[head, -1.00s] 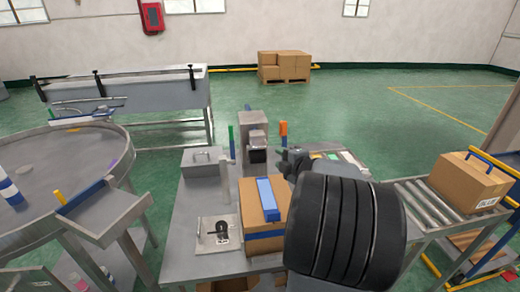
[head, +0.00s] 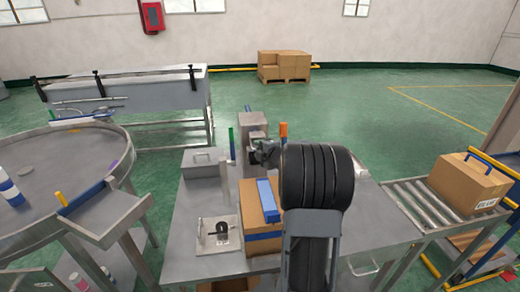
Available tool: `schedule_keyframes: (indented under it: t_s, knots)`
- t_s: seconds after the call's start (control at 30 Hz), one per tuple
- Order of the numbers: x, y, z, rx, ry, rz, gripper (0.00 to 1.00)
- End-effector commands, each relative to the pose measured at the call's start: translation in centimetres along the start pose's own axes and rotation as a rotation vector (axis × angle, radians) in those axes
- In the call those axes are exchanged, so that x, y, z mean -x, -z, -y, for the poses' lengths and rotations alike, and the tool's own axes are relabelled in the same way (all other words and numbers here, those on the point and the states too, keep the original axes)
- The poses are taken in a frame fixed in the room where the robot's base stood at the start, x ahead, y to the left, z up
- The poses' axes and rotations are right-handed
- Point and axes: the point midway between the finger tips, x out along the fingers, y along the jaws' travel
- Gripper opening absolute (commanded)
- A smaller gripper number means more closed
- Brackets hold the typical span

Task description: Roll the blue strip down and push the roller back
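A cardboard box (head: 250,217) stands on the metal table. A blue strip (head: 267,202) lies along its top, and a blue band (head: 263,236) runs across its near side. A dark rounded item on a pale plate (head: 220,248) lies left of the box; I cannot tell whether it is the roller. My gripper (head: 262,152) is beyond the box's far end, in front of a grey block-shaped device, above the table. Its fingers are small and dark, so whether they are open is unclear. My arm hides the table to the right of the box.
A grey lidded case (head: 204,163) and a green upright (head: 231,143) stand at the table's back left. An orange-topped post (head: 283,131) is behind my gripper. A roller conveyor (head: 410,207) with a carton (head: 468,182) is at right. A round table (head: 60,170) is at left.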

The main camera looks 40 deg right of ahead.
Motion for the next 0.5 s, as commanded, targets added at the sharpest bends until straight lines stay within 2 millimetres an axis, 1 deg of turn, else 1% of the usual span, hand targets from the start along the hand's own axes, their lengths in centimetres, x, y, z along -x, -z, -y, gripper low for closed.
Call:
schedule_keyframes:
  t_s: [0.3,0.37,0.5]
  knots:
    - [-0.18,0.00,0.00,0.000,0.000,0.001,0.39]
    - [-0.18,-0.01,0.00,0.000,0.000,0.001,0.34]
    - [-0.17,-0.01,0.00,0.000,0.000,0.001,0.20]
